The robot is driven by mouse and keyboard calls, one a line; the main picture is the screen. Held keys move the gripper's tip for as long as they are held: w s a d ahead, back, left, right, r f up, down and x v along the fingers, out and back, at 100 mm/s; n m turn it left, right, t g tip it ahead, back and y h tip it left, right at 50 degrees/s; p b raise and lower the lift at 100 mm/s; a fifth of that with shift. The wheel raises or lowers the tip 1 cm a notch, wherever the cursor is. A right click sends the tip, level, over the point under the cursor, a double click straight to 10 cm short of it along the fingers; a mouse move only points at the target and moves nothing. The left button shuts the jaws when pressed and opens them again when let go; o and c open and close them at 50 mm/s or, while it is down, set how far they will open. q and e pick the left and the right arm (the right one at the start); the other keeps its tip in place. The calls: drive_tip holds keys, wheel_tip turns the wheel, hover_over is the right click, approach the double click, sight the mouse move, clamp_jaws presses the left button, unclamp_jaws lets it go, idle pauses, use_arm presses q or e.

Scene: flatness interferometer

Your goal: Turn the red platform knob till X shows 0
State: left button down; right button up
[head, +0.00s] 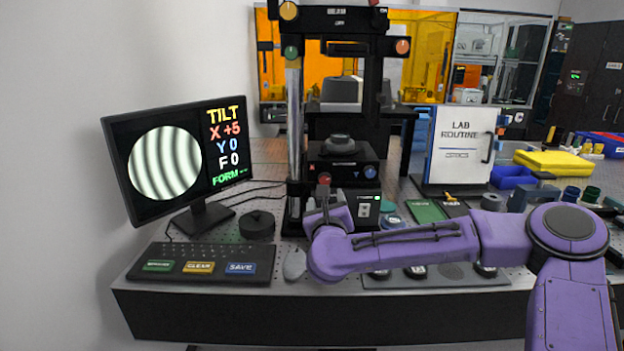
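The monitor (177,160) at the left shows striped fringes in a round field and the readout TILT, X +5, Y 0, F 0, FORM. The interferometer (342,120) is a tall black stand in the middle. A small red knob (324,178) shows low on its front, below the platform (338,150). My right arm comes in from the right, and my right gripper (325,194) is at the red knob, just below it in the picture. Its fingers are small and partly hidden, so I cannot tell whether they touch or grip the knob. My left gripper is out of view.
A blue knob (370,172) sits right of the red one. A keyboard (205,256) with GREEN-, yellow- and blue-coloured keys, a mouse (295,264) and a black round puck (257,225) lie at the left. A LAB ROUTINE board (461,145) stands at the right.

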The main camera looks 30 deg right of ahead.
sight(325, 181)
drive_tip(key=p+x, duration=0.3)
drive_tip(key=x, duration=0.6)
drive_tip(key=shift+w+r, duration=0.15)
drive_tip(key=shift+w, duration=0.2)
drive_tip(key=shift+s+d, duration=0.1)
drive_tip(key=shift+s, duration=0.05)
drive_tip(key=c, duration=1)
